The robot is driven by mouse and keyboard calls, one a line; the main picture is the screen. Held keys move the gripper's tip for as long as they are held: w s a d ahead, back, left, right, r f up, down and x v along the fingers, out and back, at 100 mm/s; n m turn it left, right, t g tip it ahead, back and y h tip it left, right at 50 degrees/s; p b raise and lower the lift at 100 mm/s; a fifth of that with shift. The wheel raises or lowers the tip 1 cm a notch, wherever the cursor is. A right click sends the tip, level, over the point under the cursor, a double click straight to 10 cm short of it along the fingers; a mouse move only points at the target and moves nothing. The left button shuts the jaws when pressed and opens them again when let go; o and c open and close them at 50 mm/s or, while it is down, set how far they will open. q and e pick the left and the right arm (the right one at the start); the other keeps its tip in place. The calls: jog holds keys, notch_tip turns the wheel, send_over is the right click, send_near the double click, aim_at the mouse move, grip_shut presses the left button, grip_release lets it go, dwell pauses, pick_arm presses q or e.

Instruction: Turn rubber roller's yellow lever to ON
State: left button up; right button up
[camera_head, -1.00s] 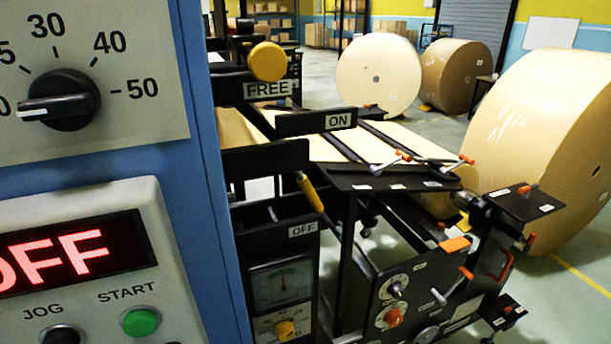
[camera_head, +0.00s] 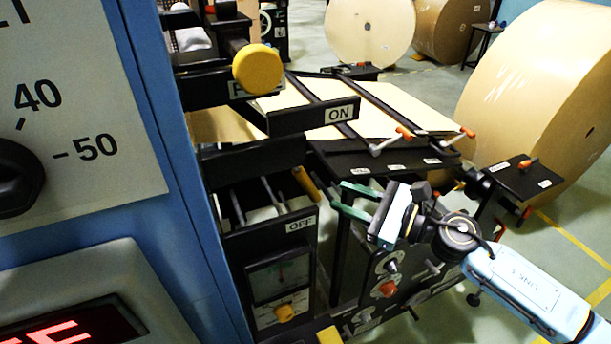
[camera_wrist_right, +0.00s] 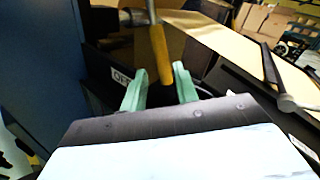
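The rubber roller's yellow lever (camera_head: 306,184) hangs slanting down on the black machine frame, between the ON label (camera_head: 340,114) above and the OFF label (camera_head: 300,225) below. Its grip is nearer the OFF label. My right gripper (camera_head: 339,197) is open, with green fingers just right of the lever in the head view. In the right wrist view the yellow lever (camera_wrist_right: 158,45) lines up with the gap between the open fingers (camera_wrist_right: 160,70). Contact cannot be told. The OFF label (camera_wrist_right: 122,77) is partly hidden by a finger. My left gripper is not in view.
A blue cabinet with a dial (camera_head: 15,180) stands close on the left. A round yellow knob (camera_head: 257,69) sticks out above the lever. Black plates and orange-tipped handles (camera_head: 405,133) lie right of it. Large paper rolls (camera_head: 540,110) stand behind.

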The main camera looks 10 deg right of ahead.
aim_at(311, 184)
jog(key=p+x, duration=0.2)
jog(key=x, duration=0.7)
jog(key=shift+w, duration=0.1)
jog(key=shift+w+a, duration=0.2)
jog(key=shift+c, duration=0.3)
grip_shut()
